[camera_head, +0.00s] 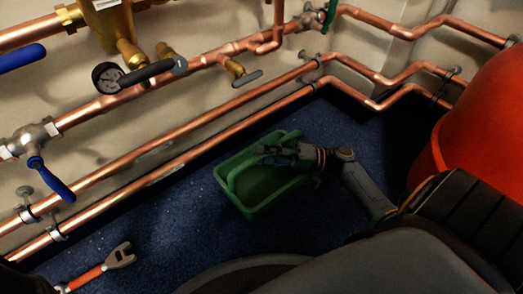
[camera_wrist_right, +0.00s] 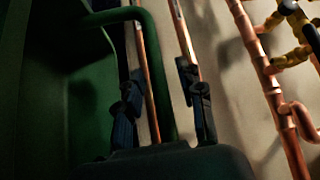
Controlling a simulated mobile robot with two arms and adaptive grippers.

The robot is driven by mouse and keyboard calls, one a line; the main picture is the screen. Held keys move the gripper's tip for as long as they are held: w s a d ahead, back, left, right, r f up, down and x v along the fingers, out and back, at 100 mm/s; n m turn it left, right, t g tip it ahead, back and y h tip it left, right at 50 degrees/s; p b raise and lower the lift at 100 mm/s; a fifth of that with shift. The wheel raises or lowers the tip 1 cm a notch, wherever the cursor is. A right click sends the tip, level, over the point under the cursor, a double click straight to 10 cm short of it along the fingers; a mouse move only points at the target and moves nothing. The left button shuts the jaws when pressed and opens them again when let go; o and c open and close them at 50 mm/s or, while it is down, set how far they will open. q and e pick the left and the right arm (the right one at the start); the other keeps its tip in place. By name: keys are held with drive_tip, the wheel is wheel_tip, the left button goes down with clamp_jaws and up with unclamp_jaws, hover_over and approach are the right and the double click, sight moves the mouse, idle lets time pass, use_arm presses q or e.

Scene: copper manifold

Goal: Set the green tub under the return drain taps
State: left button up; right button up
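The green tub (camera_head: 262,205) sits on the blue floor in front of the lower copper pipes; it fills the left of the right wrist view (camera_wrist_right: 40,100). Its green handle (camera_wrist_right: 158,70) runs between the fingers of my right gripper (camera_wrist_right: 162,105). The fingers stand apart, with visible gaps beside the handle. In the head view my right gripper (camera_head: 278,154) is over the tub's back right part. A brass tap with a grey lever (camera_head: 240,74) is on the pipe above and behind the tub. I cannot tell which taps are the return drains. My left gripper is not visible.
Copper pipes (camera_head: 180,150) run along the wall behind the tub. An orange-handled wrench (camera_head: 95,270) lies at front left. A red rounded vessel (camera_head: 485,120) stands at right.

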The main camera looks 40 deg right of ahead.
drive_tip(key=p+v, duration=0.2)
drive_tip(key=v, duration=0.4)
drive_tip(key=shift+s+d, duration=0.3)
drive_tip(key=shift+d, duration=0.05)
